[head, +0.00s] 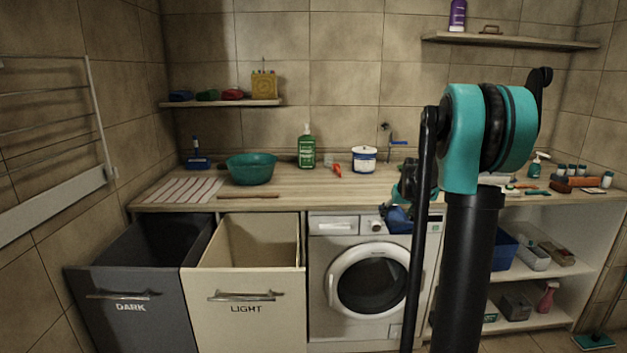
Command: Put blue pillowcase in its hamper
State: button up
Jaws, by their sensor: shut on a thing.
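My gripper (391,209) is in front of the counter's edge above the washing machine, partly hidden by my own arm. It is shut on the blue pillowcase (398,222), a bunched blue cloth hanging at the washer's top right. Two pull-out hampers stand open at the left under the counter. The dark grey hamper (125,308) is labelled DARK. The cream hamper (246,311) beside it is labelled LIGHT. The visible insides of both look empty; their floors are hidden.
The washing machine (335,231) stands right of the cream hamper with its round door shut. The counter (290,193) holds a teal basin (251,168), a green bottle (306,147) and a white tub (364,159). A drying rack (60,150) is on the left wall.

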jog(key=s+a+f, duration=0.4)
jog(key=a+f, duration=0.1)
jog(key=f, duration=0.3)
jog(key=s+a+f, duration=0.4)
jog(key=a+f, duration=0.1)
jog(key=f, duration=0.2)
jog(key=shift+s+a+f, duration=0.35)
jog(key=shift+a+f, duration=0.05)
